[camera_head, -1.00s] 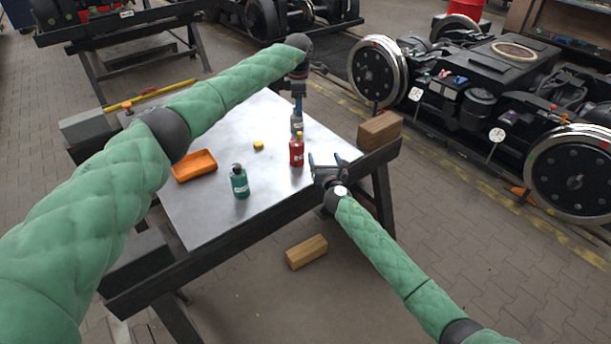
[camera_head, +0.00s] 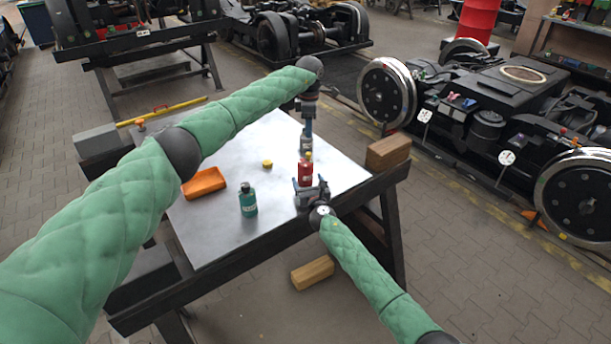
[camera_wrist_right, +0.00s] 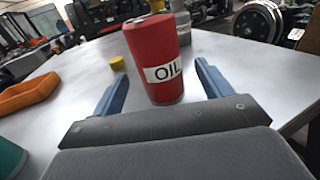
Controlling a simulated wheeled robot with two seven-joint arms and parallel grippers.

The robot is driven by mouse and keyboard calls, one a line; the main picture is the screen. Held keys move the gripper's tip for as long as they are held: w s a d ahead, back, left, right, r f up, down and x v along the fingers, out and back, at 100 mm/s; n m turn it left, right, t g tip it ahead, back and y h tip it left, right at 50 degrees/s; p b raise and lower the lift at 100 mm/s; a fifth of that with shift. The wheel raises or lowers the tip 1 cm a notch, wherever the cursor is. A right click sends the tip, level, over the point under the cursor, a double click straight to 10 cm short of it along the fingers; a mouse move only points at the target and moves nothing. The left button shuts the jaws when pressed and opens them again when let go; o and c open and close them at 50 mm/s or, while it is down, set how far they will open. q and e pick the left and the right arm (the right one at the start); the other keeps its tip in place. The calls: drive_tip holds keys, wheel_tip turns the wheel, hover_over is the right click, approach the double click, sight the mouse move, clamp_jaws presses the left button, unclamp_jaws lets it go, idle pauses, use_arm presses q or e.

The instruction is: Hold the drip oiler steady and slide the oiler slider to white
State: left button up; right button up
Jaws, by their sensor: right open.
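A red container labelled OIL (camera_head: 305,172) stands upright on the metal table. My left gripper (camera_head: 307,130) points down at the top of a grey bottle (camera_head: 305,146) just behind the red container. Whether its fingers are shut on that bottle is too small to tell. I cannot make out a slider or a white mark.
A teal bottle (camera_head: 248,200) stands left of the red container. An orange tray (camera_head: 204,183) and a small yellow cap (camera_head: 267,163) lie on the tabletop (camera_head: 215,222). A wooden block (camera_head: 388,152) sits at the table's right edge. A bogie (camera_head: 495,100) stands beyond.

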sight(309, 153)
drive_tip(key=shift+x, duration=2.15)
drive_tip(key=shift+c, duration=0.3)
drive_tip(key=c, duration=1.1)
use_arm(q)
drive_tip(key=shift+o, duration=0.8)
use_arm(e)
drive_tip(key=shift+o, duration=0.2)
use_arm(q)
drive_tip(key=s+a+r+n+t+h, duration=0.2)
drive_tip(key=s+a+n+h, duration=0.1)
drive_tip(key=n, duration=0.5)
drive_tip(key=x, duration=1.2)
drive_tip(key=shift+w+a+f, duration=0.2)
drive_tip(key=shift+w, duration=0.1)
